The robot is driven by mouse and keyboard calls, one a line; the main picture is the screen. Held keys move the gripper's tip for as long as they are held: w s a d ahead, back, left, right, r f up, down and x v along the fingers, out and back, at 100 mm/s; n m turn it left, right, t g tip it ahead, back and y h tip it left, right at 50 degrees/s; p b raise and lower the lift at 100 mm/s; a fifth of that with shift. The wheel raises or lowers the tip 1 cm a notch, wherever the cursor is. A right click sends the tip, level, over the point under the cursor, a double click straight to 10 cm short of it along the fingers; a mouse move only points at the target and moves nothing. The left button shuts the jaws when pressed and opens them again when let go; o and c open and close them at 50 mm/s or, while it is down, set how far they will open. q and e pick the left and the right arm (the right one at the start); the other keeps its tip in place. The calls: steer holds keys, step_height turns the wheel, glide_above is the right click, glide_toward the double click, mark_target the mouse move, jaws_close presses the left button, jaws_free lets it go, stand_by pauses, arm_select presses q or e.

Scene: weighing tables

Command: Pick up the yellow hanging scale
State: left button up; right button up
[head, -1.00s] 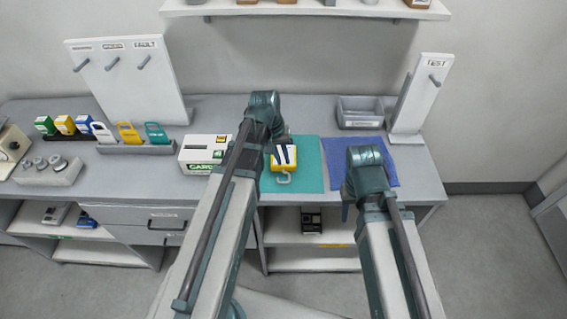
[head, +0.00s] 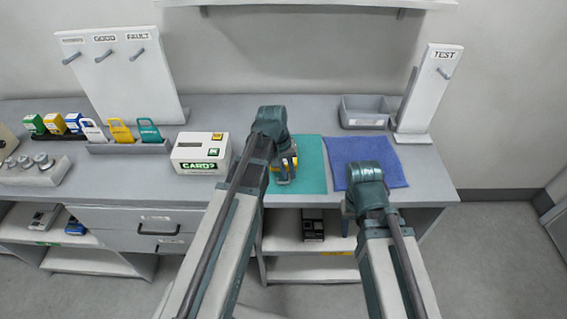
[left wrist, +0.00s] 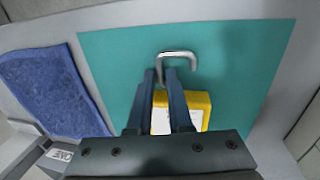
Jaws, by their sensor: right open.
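The yellow hanging scale (head: 291,163) lies on the green mat (head: 312,172), mostly hidden behind my left gripper in the head view. In the left wrist view, the scale's yellow and white body (left wrist: 196,104) and metal hook (left wrist: 178,55) show near the fingers. My left gripper (left wrist: 161,76) has its two fingers apart, pointing down over the scale. The right finger overlaps the body in the picture; I cannot tell whether either finger touches it. My right gripper (head: 347,218) is open and empty near the table's front edge, by the blue cloth (head: 365,155).
A white box labelled CARD? (head: 200,153) stands left of the mat. A rack (head: 130,147) holds white, yellow and teal hanging pieces. A grey bin (head: 364,112) and a TEST peg stand (head: 432,90) are at the back right. A pegboard (head: 118,75) stands at the back left.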

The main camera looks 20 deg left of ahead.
arm_select(q)
steer(key=shift+f, duration=0.4)
steer(key=shift+r, duration=0.1)
jaws_close()
stand_by(1.0)
